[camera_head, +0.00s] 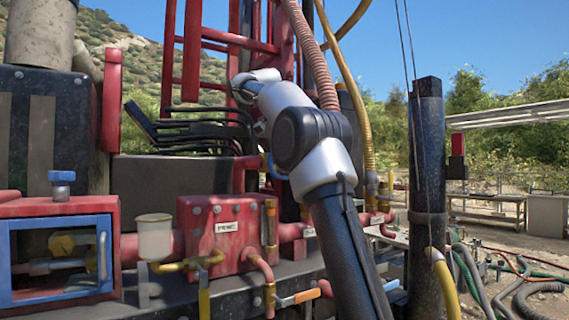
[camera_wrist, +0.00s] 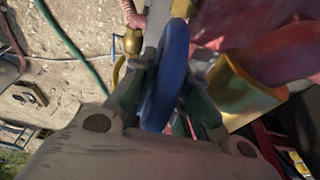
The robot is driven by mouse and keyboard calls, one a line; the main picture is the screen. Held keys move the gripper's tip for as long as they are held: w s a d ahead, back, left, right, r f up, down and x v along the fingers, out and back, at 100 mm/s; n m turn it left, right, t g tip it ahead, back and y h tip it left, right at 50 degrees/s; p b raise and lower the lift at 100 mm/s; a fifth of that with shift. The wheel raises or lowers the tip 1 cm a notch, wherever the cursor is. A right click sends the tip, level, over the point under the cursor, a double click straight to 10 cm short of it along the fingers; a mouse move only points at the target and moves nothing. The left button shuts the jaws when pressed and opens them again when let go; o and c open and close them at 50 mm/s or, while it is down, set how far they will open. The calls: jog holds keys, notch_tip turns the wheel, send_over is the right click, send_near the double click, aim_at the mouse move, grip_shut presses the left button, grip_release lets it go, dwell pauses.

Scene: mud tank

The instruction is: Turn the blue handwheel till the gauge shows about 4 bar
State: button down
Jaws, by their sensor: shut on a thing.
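The blue handwheel (camera_wrist: 172,62) shows edge-on in the wrist view, a thick blue rim standing between the two fingers. My gripper (camera_wrist: 166,92) is shut on this rim, one finger on each side. In the head view my arm (camera_head: 325,165) reaches up and away, and its own links hide the gripper. A small blue curve (camera_head: 274,168) shows just left of my arm there; I cannot tell whether it is the handwheel. No gauge face can be made out in either view, so the pressure cannot be read.
A red pump block (camera_head: 222,236) with brass fittings and a pale cup (camera_head: 154,237) stands left of my arm. A blue-framed red box (camera_head: 58,250) is at far left. A black post (camera_head: 428,165) rises on the right. In the wrist view a brass fitting (camera_wrist: 240,88) sits close beside the gripper.

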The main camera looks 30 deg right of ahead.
dwell(0.4)
jog(key=c, duration=1.6)
grip_release()
jog(key=shift+c, duration=0.2)
